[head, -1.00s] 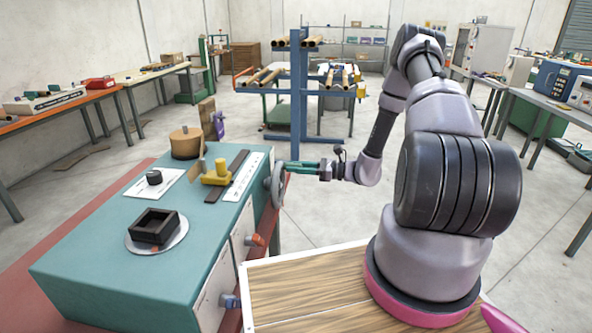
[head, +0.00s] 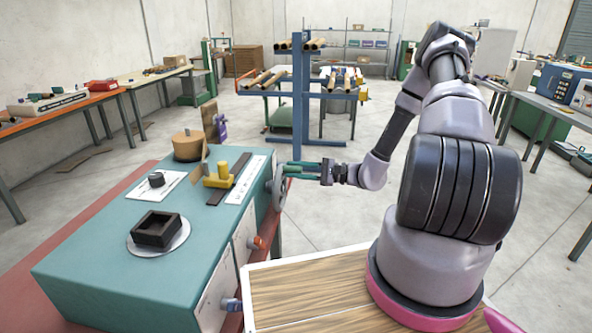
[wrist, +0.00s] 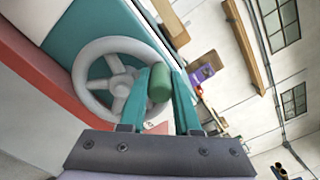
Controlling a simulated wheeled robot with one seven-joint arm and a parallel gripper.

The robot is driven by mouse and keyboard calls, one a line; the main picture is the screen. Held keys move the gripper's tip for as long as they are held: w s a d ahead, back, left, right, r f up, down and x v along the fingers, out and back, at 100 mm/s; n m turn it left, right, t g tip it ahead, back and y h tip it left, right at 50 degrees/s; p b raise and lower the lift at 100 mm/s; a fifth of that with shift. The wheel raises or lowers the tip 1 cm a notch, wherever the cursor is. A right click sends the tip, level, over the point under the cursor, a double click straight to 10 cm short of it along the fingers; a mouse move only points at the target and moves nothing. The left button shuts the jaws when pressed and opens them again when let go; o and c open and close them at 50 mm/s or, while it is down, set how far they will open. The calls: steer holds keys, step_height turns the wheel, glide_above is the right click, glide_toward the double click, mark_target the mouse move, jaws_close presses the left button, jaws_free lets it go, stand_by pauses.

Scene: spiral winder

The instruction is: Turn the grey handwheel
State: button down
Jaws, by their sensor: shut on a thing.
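The grey handwheel (head: 279,187) is mounted on the right side of the teal machine cabinet (head: 95,270). In the wrist view the spoked grey wheel (wrist: 83,78) shows its rim and hub, with a green handle (wrist: 159,84) at its right side. My gripper (wrist: 160,82) has teal fingers on either side of the green handle and is shut on it. In the head view my gripper (head: 300,168) reaches the wheel from the right, near its upper part. The handle itself is too small to make out in the head view.
A yellow block (head: 218,177), a dark square frame (head: 157,229) and a brown cylinder (head: 188,146) stand on the cabinet top. A blue rack (head: 301,95) with tubes stands behind. Open floor lies to the right.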

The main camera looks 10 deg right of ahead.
steer(key=shift+s+n, duration=0.2)
steer(key=shift+n, duration=0.1)
stand_by(0.4)
steer(key=c, duration=0.6)
jaws_free()
steer(key=v, duration=1)
steer(key=shift+s+d, duration=0.15)
steer(key=shift+d, duration=0.15)
